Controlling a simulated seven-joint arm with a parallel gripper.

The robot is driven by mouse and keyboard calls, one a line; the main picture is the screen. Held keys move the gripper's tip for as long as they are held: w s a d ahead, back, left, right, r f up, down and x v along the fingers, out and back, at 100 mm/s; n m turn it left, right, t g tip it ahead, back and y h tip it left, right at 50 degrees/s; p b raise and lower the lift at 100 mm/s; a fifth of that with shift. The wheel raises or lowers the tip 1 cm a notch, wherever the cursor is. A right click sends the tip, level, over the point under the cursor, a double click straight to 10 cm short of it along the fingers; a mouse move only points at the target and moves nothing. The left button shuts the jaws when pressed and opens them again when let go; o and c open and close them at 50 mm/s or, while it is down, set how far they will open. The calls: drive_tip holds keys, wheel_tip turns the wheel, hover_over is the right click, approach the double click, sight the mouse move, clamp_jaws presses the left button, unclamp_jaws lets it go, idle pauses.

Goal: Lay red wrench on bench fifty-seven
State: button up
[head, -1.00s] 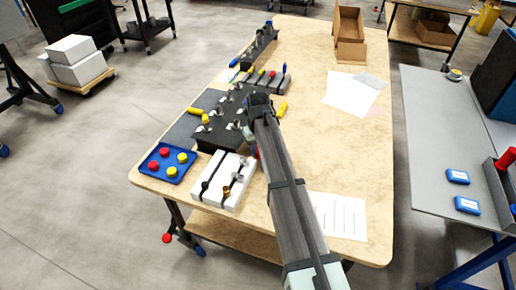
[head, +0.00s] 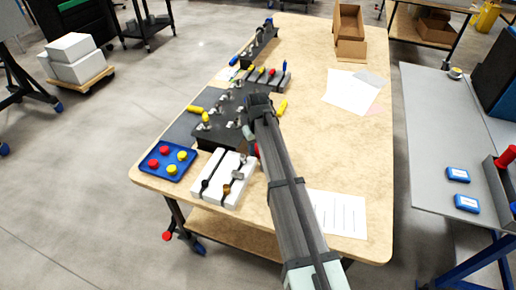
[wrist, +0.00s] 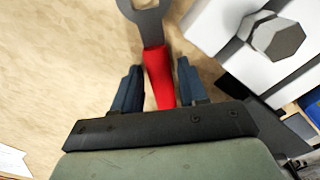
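The red wrench, with a red handle (wrist: 159,78) and a grey open-ended head, lies on the tan table top in the wrist view. A small red patch, likely its handle (head: 257,150), shows beside my arm in the head view. My gripper (wrist: 158,85) is open, with its two dark blue fingers on either side of the red handle. Narrow gaps show between the handle and the fingers. I cannot tell which surface is bench fifty-seven.
The white block (head: 216,187) with metal knobs stands close to the wrench, at upper right in the wrist view. A dark fixture (head: 208,134) and a blue tray (head: 153,170) with red and yellow caps are nearby. A grey bench (head: 428,165) stands right.

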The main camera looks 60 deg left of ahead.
drive_tip(key=shift+o, duration=1.1)
drive_tip(key=shift+r, duration=0.1)
wheel_tip(320, 180, up, 14)
